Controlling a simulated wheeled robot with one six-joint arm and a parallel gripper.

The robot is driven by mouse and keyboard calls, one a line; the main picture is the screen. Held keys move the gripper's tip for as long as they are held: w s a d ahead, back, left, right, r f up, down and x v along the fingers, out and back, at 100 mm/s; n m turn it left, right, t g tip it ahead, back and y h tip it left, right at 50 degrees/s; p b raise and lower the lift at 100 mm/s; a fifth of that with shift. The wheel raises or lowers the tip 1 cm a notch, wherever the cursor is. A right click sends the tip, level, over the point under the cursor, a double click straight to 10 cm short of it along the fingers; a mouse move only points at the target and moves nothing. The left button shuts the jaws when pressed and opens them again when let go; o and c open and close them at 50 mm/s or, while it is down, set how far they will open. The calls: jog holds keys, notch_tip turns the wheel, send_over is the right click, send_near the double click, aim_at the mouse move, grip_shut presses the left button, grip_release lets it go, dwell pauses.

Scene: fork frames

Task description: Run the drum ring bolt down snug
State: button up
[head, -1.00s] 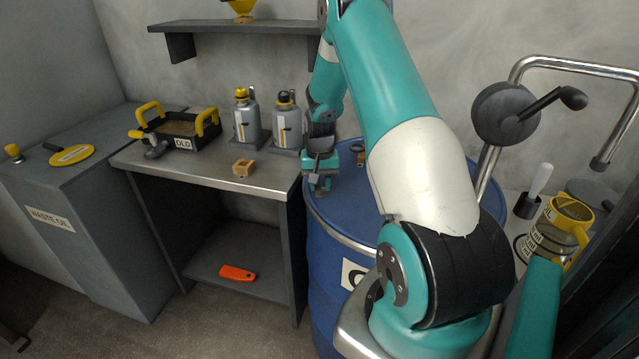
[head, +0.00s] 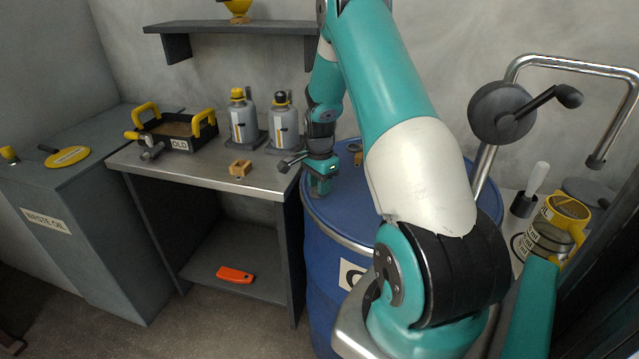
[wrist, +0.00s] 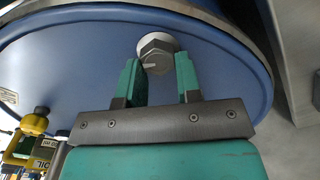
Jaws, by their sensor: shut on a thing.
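The blue drum (head: 325,265) stands right of the bench, with a metal ring (head: 338,236) around its top edge. The ring also shows in the wrist view (wrist: 215,17). In the wrist view the grey hex bolt (wrist: 157,50) sits on a round washer against the blue surface near the rim. My gripper (wrist: 160,72) points at it, with one teal finger on each side, shut on the bolt head. In the head view my gripper (head: 320,188) is low at the drum's left edge and hides the bolt. How far down the bolt sits cannot be told.
The steel bench (head: 215,172) holds a wooden block (head: 240,168), two grey bottles (head: 243,120) and a tray marked OLD (head: 180,133). A crank (head: 535,105) and a yellow-rimmed jug (head: 553,228) are at the right. A small brown piece (head: 357,150) lies on the drum behind my wrist.

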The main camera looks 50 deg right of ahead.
jog(key=m, duration=0.4)
jog(key=shift+w+a+r+m, duration=0.1)
jog(key=shift+w+r+m, duration=0.1)
jog(key=shift+m, duration=0.1)
jog(key=shift+s, duration=0.1)
dwell(0.4)
jog(key=o, duration=0.8)
jog(key=shift+o, duration=0.6)
jog(key=shift+s+f, duration=0.1)
jog(key=shift+s, duration=0.05)
notch_tip(320, 180, up, 17)
jog(key=b, duration=0.1)
jog(key=shift+r+b, duration=0.2)
jog(key=shift+b, duration=0.1)
